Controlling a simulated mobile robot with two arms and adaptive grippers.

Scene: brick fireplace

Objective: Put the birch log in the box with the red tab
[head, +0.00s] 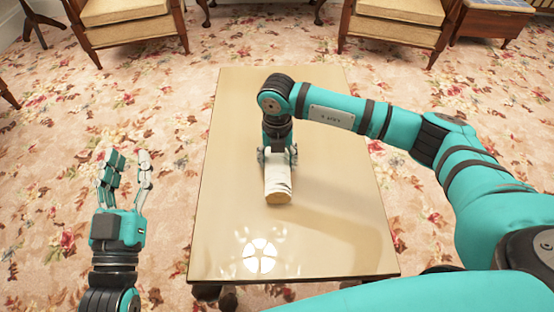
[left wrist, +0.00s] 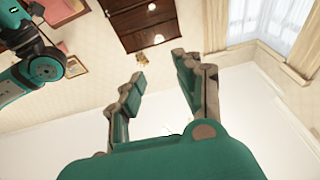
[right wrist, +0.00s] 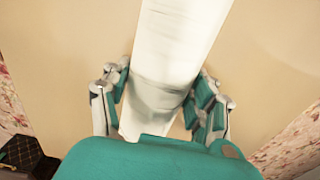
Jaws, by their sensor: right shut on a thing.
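The birch log (head: 278,183), white-barked with a pale cut end, is at the middle of the tan table (head: 235,110) in the head view. My right gripper (head: 278,155) points down over it, shut on its far part. The right wrist view shows the log (right wrist: 180,40) between the fingers on both sides, over the tabletop; whether it touches the table I cannot tell. My left gripper (head: 129,170) is open and empty, fingers up, over the carpet left of the table. I can make out no box with a red tab.
Floral carpet (head: 60,130) surrounds the table, with free floor on the left. Two cushioned armchairs (head: 125,12) (head: 400,12) and a wooden side table (head: 490,20) stand at the back. A dark object (right wrist: 25,155), unclear, shows at the lower left of the right wrist view.

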